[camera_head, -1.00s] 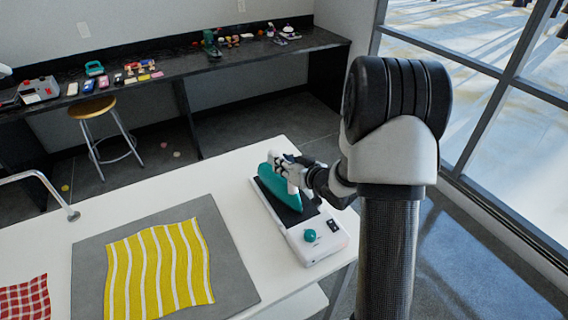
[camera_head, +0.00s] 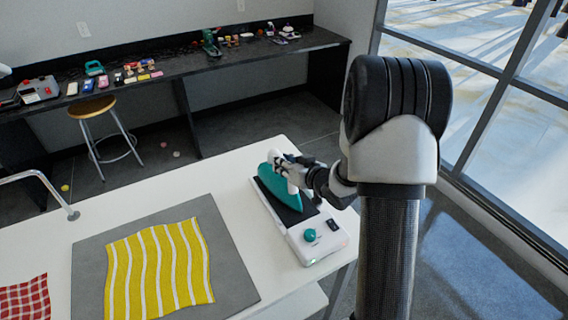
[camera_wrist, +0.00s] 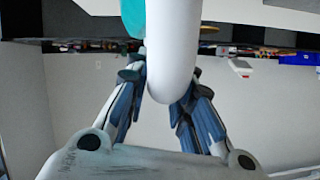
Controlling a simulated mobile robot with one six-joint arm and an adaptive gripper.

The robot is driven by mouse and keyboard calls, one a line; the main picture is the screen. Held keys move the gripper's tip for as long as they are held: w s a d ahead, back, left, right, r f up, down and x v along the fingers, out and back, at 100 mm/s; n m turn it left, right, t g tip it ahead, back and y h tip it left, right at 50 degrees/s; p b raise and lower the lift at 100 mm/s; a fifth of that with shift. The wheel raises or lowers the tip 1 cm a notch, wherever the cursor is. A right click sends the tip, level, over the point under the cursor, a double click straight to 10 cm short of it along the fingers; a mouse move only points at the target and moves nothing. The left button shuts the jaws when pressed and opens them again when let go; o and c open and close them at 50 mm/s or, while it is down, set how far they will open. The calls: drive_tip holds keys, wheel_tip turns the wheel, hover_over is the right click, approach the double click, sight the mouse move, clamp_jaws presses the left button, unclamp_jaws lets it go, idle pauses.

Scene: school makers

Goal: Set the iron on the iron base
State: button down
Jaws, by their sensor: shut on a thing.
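The teal and white iron (camera_head: 275,188) is at the far part of the iron base (camera_head: 318,236), a white unit with a dark top plate, a teal knob and a black switch. The iron's sole lies along the dark plate; I cannot tell whether it bears fully on it. My gripper (camera_head: 290,167) is at the iron's white handle, shut on it. In the wrist view my gripper (camera_wrist: 160,98) has a finger on each side of the white handle (camera_wrist: 172,45), with a bit of teal body (camera_wrist: 133,17) at the top.
A grey mat (camera_head: 235,275) with a yellow striped cloth (camera_head: 160,270) lies left of the base on the white table (camera_head: 140,192). A red checked cloth (camera_head: 25,298) lies at far left. A curved metal tube (camera_head: 40,182) stands at the table's left. A stool (camera_head: 92,108) stands behind.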

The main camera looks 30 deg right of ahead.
drive_tip(key=shift+w+f+b, duration=0.1)
drive_tip(key=shift+f+b, duration=0.35)
drive_tip(key=shift+b, duration=0.05)
idle(0.4)
drive_tip(key=c, duration=1.7)
unclamp_jaws()
drive_tip(key=shift+f, duration=0.2)
drive_tip(key=shift+p+v, duration=0.5)
drive_tip(key=shift+v, duration=1.05)
drive_tip(key=shift+p+v, duration=1.3)
drive_tip(key=shift+v, duration=2.8)
